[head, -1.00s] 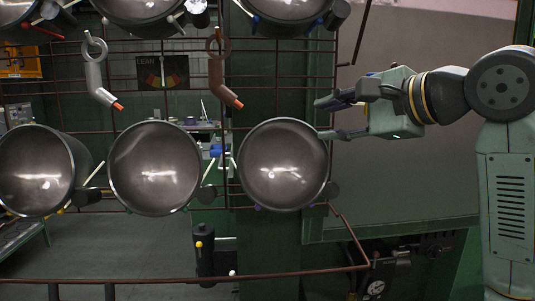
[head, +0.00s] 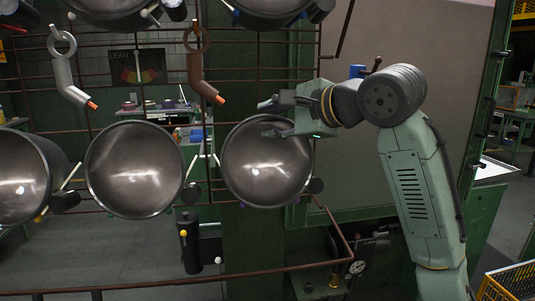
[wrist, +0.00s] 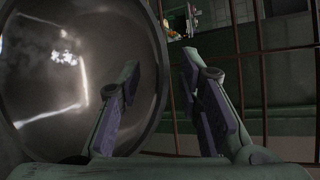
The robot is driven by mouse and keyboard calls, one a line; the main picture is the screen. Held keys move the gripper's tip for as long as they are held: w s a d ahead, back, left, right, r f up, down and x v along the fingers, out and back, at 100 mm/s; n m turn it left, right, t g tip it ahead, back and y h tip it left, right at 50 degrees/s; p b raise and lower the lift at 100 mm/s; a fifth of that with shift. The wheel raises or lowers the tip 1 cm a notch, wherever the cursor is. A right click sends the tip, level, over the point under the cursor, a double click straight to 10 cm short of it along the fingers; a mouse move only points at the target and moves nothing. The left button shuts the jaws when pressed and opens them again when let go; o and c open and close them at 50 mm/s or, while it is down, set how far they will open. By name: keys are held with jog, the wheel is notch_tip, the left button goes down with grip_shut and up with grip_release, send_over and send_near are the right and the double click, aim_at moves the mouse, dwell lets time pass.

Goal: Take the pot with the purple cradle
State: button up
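The right-hand pot (head: 267,165) of the lower row is a round dark metal bowl facing me. Small purple bits, perhaps its cradle (head: 297,199), show at its lower right edge; most of the cradle is hidden. My gripper (head: 267,118) is open at the pot's upper right rim. In the head view its lower finger overlaps the top of the pot and its upper finger is above it. In the wrist view the pot (wrist: 70,75) fills the left side, and its rim appears between my open fingers (wrist: 160,75). I cannot tell whether they touch it.
Other pots hang to the left (head: 135,168) and above. A brown hook (head: 205,65) and a grey hook (head: 68,70) with orange tips hang above the lower row. A wire rack (head: 255,73) lies behind the pots. A brown rail (head: 200,283) crosses low in front.

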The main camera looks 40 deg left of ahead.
jog(key=shift+x, duration=0.75)
jog(key=shift+c, duration=0.4)
grip_shut()
